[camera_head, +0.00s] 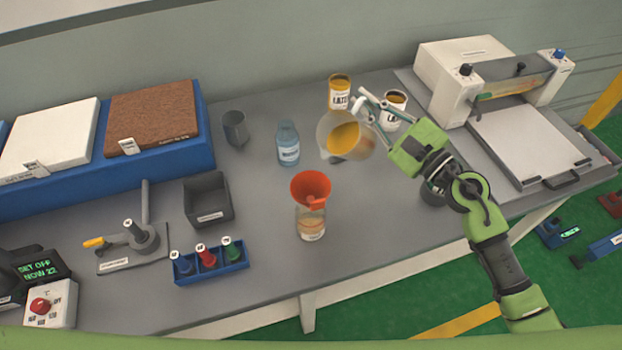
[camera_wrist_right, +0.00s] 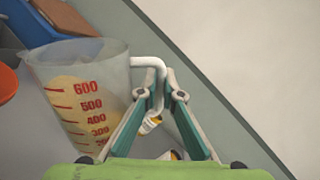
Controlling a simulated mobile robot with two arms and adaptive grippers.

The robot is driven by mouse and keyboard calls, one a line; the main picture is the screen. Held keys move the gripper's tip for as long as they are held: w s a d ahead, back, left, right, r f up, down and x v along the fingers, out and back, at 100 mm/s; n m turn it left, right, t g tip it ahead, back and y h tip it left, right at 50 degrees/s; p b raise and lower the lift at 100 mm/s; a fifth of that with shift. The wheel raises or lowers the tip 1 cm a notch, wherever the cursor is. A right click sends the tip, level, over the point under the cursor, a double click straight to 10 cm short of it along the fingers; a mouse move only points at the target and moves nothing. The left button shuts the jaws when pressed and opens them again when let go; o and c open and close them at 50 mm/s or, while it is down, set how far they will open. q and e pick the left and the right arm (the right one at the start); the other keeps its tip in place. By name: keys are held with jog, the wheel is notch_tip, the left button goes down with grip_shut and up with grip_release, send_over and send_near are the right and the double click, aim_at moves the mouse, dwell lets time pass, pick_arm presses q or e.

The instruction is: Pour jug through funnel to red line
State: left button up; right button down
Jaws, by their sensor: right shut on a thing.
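A clear measuring jug (camera_head: 340,138) with yellow-orange liquid is held above the table, tilted somewhat, behind and to the right of the funnel. My right gripper (camera_head: 368,108) is shut on its handle. In the right wrist view the jug (camera_wrist_right: 85,90) shows red numbers up to 600, and the gripper (camera_wrist_right: 165,95) is at the white handle. An orange-red funnel (camera_head: 311,187) sits in the mouth of a clear bottle (camera_head: 311,224), which holds some amber liquid. A red line on the bottle cannot be made out. My left gripper is out of view.
A blue-tinted bottle (camera_head: 288,145) and a grey cup (camera_head: 235,128) stand behind the funnel. Labelled cans (camera_head: 339,92) stand at the back. A dark bin (camera_head: 208,201) and a blue rack (camera_head: 211,268) of small bottles are left. A white machine (camera_head: 470,75) is at right.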

jog(key=shift+s+a+r, duration=0.1)
jog(key=shift+r, duration=0.1)
jog(key=shift+s+a+r+n, duration=0.15)
jog(key=shift+n, duration=0.15)
jog(key=shift+r, duration=0.2)
jog(key=shift+r, duration=0.1)
jog(key=shift+s+a+r+n, duration=0.15)
jog(key=shift+s+n, duration=0.05)
jog(key=shift+n, duration=0.2)
jog(key=shift+r, duration=0.15)
